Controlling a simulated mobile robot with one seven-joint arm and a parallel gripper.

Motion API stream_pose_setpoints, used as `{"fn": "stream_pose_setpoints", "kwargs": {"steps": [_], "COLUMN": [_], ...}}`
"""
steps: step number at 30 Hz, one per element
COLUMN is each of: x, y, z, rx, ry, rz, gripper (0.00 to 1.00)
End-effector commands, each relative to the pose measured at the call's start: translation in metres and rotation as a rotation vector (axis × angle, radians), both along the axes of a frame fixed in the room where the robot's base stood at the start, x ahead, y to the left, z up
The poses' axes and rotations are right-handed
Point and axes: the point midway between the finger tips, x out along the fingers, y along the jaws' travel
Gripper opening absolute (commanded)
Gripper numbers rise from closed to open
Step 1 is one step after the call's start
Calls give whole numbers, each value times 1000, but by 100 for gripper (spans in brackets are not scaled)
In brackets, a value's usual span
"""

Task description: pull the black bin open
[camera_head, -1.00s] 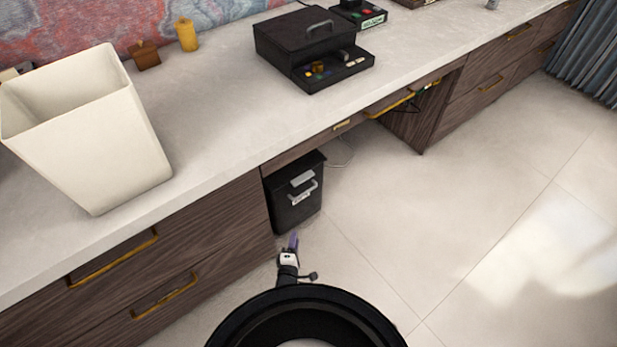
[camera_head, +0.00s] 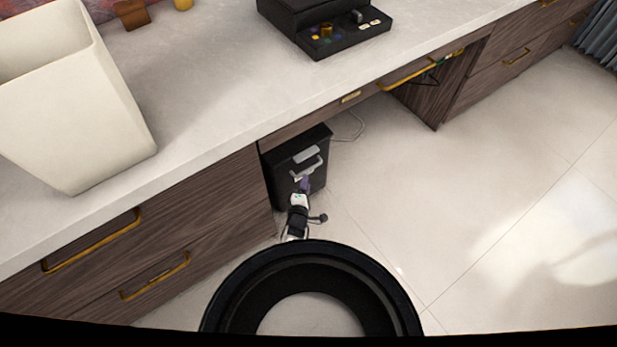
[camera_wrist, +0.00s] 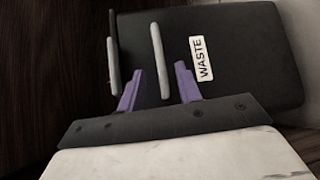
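The black bin (camera_head: 280,186) stands on the floor under the desk, against the left drawer cabinet. Its front has a grey handle (camera_head: 318,163) and a grey plate (camera_head: 306,154) above it. In the wrist view the bin (camera_wrist: 245,35) appears turned sideways, with a white WASTE label (camera_wrist: 201,59) and the pale handle bar (camera_wrist: 160,58). My gripper (camera_head: 304,184) is at the bin's front, just below the handle. In the wrist view its purple fingers (camera_wrist: 159,72) are apart, with the end of the handle bar between them. Contact cannot be told.
The wooden drawer cabinet (camera_head: 215,205) with brass handles is close on the left. The pale desktop (camera_head: 230,80) overhangs the bin and carries a white container (camera_head: 75,110) and a black box (camera_head: 345,40). The floor (camera_head: 430,200) to the right is clear.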

Motion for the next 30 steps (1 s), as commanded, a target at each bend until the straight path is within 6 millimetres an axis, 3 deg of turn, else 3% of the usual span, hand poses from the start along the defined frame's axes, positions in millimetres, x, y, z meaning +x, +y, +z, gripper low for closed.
{"fn": "stream_pose_setpoints", "kwargs": {"steps": [6, 12, 26, 30], "x": [33, 51, 58, 58], "y": [-6, -8, -9, -9], "z": [-10, -10, -7, -8], "rx": [1, 1, 0, 0], "ry": [-3, 0, 0, 0], "rz": [-2, 0, 1, 1], "gripper": [34, 34, 34, 16]}}
